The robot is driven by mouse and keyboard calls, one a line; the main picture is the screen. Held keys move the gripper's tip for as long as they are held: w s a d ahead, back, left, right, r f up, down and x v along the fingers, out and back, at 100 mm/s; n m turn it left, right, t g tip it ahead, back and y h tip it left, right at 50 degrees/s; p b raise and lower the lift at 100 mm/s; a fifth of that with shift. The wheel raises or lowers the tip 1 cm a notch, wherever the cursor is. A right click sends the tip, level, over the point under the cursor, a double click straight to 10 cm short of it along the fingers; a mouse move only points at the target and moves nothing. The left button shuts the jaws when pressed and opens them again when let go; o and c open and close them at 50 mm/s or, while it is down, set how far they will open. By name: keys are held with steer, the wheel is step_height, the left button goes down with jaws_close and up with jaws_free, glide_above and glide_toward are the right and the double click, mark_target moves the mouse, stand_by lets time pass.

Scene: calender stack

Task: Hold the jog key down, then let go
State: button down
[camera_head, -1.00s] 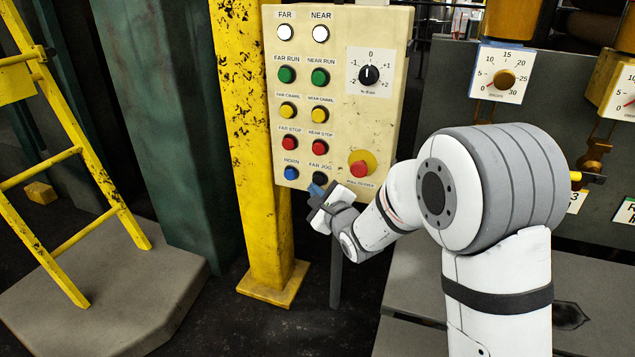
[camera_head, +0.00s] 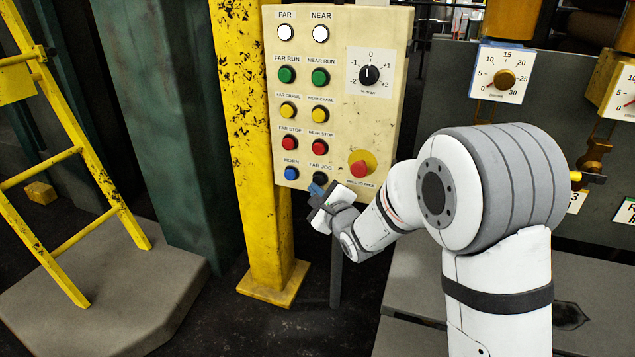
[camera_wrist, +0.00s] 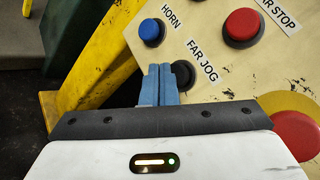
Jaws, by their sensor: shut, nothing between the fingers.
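The jog key is a black round button (camera_head: 319,176) labelled FAR JOG, at the bottom of the cream control panel (camera_head: 340,130). In the wrist view the black button (camera_wrist: 184,72) is partly hidden behind my gripper (camera_wrist: 160,72). My gripper (camera_head: 317,190) is shut and empty, its blue fingertips together at the lower left edge of the button. I cannot tell whether the tips touch the button or whether it is pressed in.
The blue HORN button (camera_head: 291,173) is just left of the jog button. The red NEAR STOP button (camera_head: 319,143) is above it. A red mushroom stop (camera_head: 361,169) on yellow is to the right. A yellow post (camera_head: 245,130) stands left of the panel.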

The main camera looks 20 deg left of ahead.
steer(key=shift+w, duration=0.15)
steer(key=shift+w, duration=0.25)
